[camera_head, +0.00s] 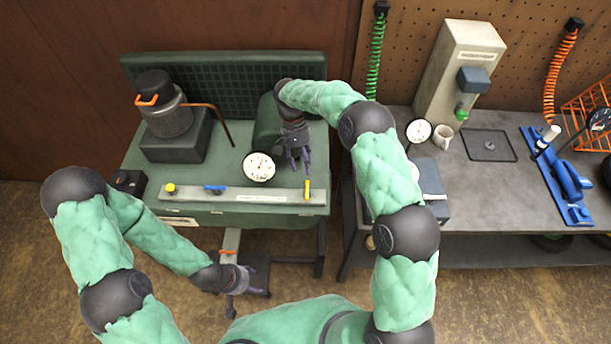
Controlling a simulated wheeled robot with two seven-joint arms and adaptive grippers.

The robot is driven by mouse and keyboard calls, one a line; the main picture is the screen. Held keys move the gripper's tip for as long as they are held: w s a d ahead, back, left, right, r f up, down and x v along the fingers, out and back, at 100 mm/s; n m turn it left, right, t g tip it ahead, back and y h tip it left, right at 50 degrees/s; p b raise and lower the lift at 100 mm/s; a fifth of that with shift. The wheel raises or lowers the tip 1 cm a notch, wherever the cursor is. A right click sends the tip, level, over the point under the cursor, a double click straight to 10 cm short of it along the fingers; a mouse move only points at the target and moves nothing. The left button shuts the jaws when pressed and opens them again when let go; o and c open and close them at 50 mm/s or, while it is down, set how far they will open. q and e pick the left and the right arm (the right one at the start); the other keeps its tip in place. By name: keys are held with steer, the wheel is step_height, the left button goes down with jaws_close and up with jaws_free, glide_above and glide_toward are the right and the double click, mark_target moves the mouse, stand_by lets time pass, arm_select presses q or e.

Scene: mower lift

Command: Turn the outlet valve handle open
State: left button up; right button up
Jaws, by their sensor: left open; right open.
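A metal bar (240,195) runs along the front of the green bench. It carries a round yellow knob (170,188) at the left, a blue lever handle (214,189) left of the middle and an upright yellow handle (307,189) near the right end. I cannot tell from labels which one is the outlet valve handle. My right gripper (299,160) is open and empty, just behind the yellow handle and apart from it, fingers pointing toward the bar. My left gripper (248,279) is open and low in front of the bench, away from the handles.
A white gauge (259,167) stands behind the bar, left of my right gripper. A green cylinder (267,125) lies behind it, partly hidden by my arm. A dark canister with an orange handle (168,118) stands at the back left. A grey workbench (470,190) holds tools at right.

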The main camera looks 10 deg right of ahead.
steer(key=shift+v, duration=1.45)
